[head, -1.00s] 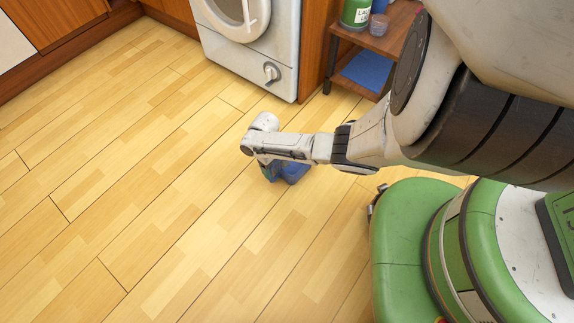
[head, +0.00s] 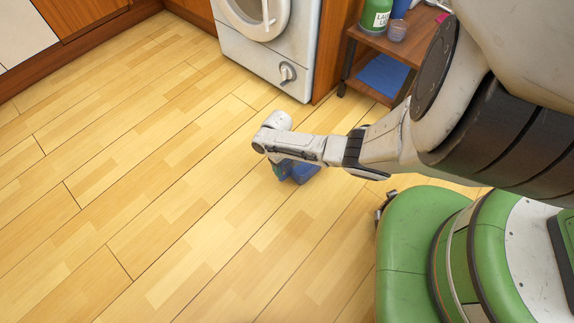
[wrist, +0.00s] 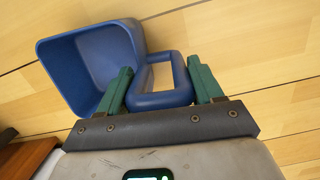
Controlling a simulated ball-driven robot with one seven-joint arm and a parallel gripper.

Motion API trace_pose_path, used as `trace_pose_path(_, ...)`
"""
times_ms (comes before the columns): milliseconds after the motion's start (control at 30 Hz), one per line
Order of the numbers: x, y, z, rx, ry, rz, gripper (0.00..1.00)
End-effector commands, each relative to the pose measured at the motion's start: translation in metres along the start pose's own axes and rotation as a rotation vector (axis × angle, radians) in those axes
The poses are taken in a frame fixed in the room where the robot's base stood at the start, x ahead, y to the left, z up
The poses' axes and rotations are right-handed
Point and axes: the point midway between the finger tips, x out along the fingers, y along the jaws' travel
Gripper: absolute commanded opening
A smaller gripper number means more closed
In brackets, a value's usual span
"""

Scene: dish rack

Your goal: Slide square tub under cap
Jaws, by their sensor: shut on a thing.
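My gripper (wrist: 160,66) has green fingers on either side of the handle of a blue, squarish tub (wrist: 70,68), shut on that handle. The tub's open mouth shows on the left in the wrist view, and its looped handle lies between the fingers. In the head view my gripper (head: 284,168) hangs low over the wooden floor with the blue tub (head: 304,173) below the wrist, partly hidden. I cannot tell whether the tub touches the floor. A small translucent cup (head: 397,31) stands on the shelf unit; I cannot tell whether it is the cap.
A low wooden shelf unit (head: 365,42) stands at the upper right, with a green laundry bottle (head: 376,16) on top and a blue mat (head: 383,75) on its lower shelf. A white washing machine (head: 262,62) stands left of it. The floor at left is clear.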

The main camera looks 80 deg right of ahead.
Motion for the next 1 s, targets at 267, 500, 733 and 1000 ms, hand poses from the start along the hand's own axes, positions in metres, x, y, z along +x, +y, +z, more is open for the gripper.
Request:
trace_pose_path(267,-0.035,0.001,0.009,0.004,-0.001,-0.003,0.13)
trace_pose_path(500,-0.064,0.005,0.040,0.008,-0.001,-0.007,0.13)
trace_pose_path(733,-0.088,0.011,0.073,0.010,-0.003,-0.007,0.13)
trace_pose_path(1000,-0.100,0.021,0.116,0.006,-0.002,-0.005,0.13)
